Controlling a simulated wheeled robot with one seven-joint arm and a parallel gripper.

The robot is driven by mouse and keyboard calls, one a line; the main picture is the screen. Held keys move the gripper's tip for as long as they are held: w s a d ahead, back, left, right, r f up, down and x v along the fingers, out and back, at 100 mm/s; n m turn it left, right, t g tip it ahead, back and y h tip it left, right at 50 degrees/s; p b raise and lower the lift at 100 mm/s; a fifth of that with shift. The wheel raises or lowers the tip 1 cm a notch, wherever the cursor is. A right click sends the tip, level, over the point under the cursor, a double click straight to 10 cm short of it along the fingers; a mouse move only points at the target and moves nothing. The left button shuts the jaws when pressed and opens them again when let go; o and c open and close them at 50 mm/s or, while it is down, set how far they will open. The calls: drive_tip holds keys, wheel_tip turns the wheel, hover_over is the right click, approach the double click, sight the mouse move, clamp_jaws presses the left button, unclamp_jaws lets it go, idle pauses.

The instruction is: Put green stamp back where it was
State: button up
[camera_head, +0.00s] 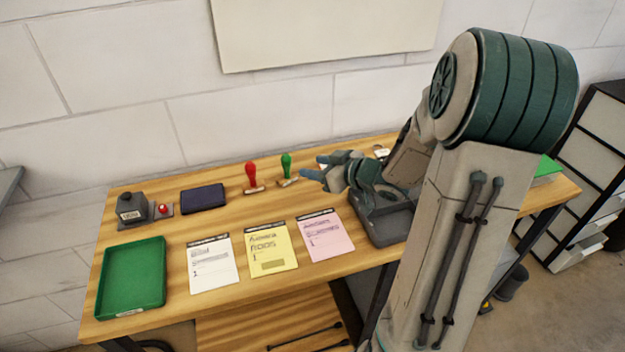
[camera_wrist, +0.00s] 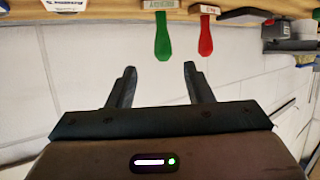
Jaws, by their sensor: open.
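The green stamp (camera_head: 286,163) stands upright at the back of the wooden bench, right of the red stamp (camera_head: 251,175). My gripper (camera_head: 312,168) is just right of the green stamp, its fingers open and pointing left. The wrist view appears upside down. There the green stamp (camera_wrist: 162,38) hangs from the top edge, its handle lined up with the space between the spread fingers of my gripper (camera_wrist: 160,68) and beyond their tips. The red stamp (camera_wrist: 206,38) is to its right. Nothing shows between the fingers.
A dark ink pad (camera_head: 203,198), a small grey device (camera_head: 131,208) and a red button (camera_head: 163,209) are at the left. A green tray (camera_head: 133,277) and white, yellow and pink sheets (camera_head: 272,249) lie in front. A dark grey tray (camera_head: 390,222) sits below my arm.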

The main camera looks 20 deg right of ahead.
drive_tip(key=s+d+r+m+g+h, duration=0.3)
drive_tip(key=s+r+m+h, duration=0.3)
drive_tip(key=h, duration=0.4)
drive_tip(key=s+a+g+y, duration=0.1)
drive_tip(key=s+a+g, duration=0.1)
drive_tip(key=s, duration=0.4)
drive_tip(key=s+a+g, duration=0.2)
drive_tip(key=s+a, duration=0.2)
drive_tip(key=s, duration=0.2)
drive_tip(key=s+a+f+g+y, duration=0.1)
drive_tip(key=s+a, duration=0.2)
drive_tip(key=s, duration=0.3)
drive_tip(key=shift+m+g+y, duration=0.3)
drive_tip(key=shift+g, duration=0.1)
